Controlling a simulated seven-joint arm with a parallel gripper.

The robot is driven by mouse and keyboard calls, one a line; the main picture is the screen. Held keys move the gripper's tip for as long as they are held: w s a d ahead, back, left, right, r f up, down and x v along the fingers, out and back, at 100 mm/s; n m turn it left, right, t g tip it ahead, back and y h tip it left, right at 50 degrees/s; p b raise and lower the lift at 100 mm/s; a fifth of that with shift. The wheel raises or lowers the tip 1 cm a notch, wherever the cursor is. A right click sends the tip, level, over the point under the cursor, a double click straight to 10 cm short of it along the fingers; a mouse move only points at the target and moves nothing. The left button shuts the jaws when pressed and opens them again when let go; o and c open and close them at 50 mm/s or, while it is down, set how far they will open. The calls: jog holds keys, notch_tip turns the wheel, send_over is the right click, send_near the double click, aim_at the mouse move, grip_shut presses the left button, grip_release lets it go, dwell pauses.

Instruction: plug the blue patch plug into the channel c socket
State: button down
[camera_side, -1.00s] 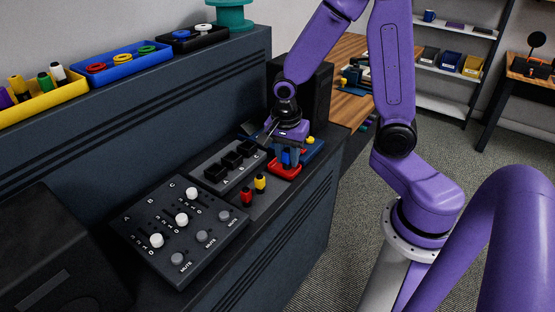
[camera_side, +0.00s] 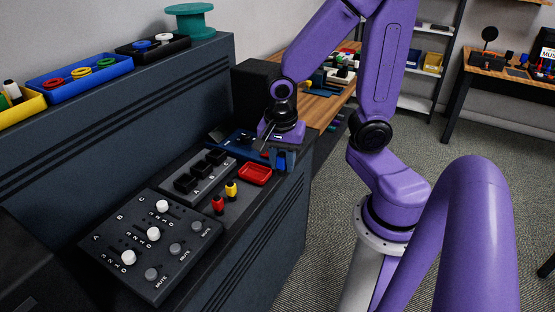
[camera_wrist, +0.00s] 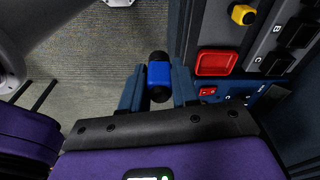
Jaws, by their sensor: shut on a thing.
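My gripper (camera_side: 284,165) is shut on the blue patch plug (camera_wrist: 159,74), which sits between the blue fingers in the wrist view. In the side view the plug is hard to make out from the fingers. My gripper is right of the red tray (camera_side: 255,173), and in the wrist view the plug has floor behind it, off the desk's edge. The row of black sockets lies left of the tray; the far one, by the letter C, is the channel c socket (camera_side: 216,157). The wrist view shows what seems the same socket (camera_wrist: 277,65) at right.
A red plug (camera_side: 217,204) and a yellow plug (camera_side: 231,189) stand near the tray. A slider panel (camera_side: 150,240) lies at the front. A black box (camera_side: 254,95) stands behind my gripper. Trays of parts line the upper ledge (camera_side: 150,85).

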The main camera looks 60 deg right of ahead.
aim_at(281, 152)
jog(key=shift+s+r, duration=0.1)
jog(key=shift+r, duration=2.45)
jog(key=shift+w+a, duration=0.1)
jog(key=shift+w, duration=0.2)
jog(key=w+m, duration=0.2)
jog(key=w, duration=1.1)
jog(key=shift+w+d+f+m, duration=0.4)
jog(key=shift+w+d+f, duration=0.7)
jog(key=shift+w+f, duration=0.75)
jog(key=shift+w+d+f+m, duration=0.4)
jog(key=shift+w+d+f, duration=0.85)
jog(key=shift+w, duration=1.15)
jog(key=shift+w+d+f+m, duration=0.4)
jog(key=shift+w+d+f, duration=0.55)
jog(key=shift+w+f, duration=0.95)
jog(key=shift+w+f, duration=0.15)
jog(key=shift+f, duration=1.5)
